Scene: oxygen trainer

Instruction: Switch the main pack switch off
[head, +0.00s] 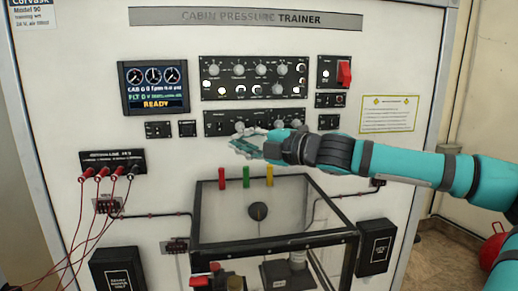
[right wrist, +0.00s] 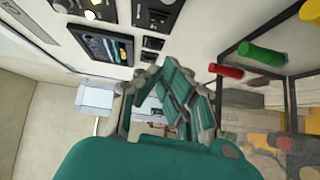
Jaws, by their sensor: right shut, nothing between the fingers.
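The trainer's front panel (head: 90,60) fills the head view. A wide black control panel (head: 255,78) carries knobs and lit buttons, and a second black strip (head: 218,124) lies below it. A smaller black panel (head: 325,74) at the right holds a large red switch lever or guard (head: 344,74). Labels are too small to read, so I cannot tell which control is the main pack switch. My right gripper (head: 238,144) is shut and empty, in front of the panel just below the lower strip. In the right wrist view its fingers (right wrist: 172,72) close together. My left gripper is not in view.
A display (head: 155,87) reads READY. Red, green and yellow pegs (head: 246,177) stand along the top of a clear box (head: 205,215) below the gripper. Red cables (head: 85,215) hang at the left. A yellow-marked placard (head: 388,113) is at the right.

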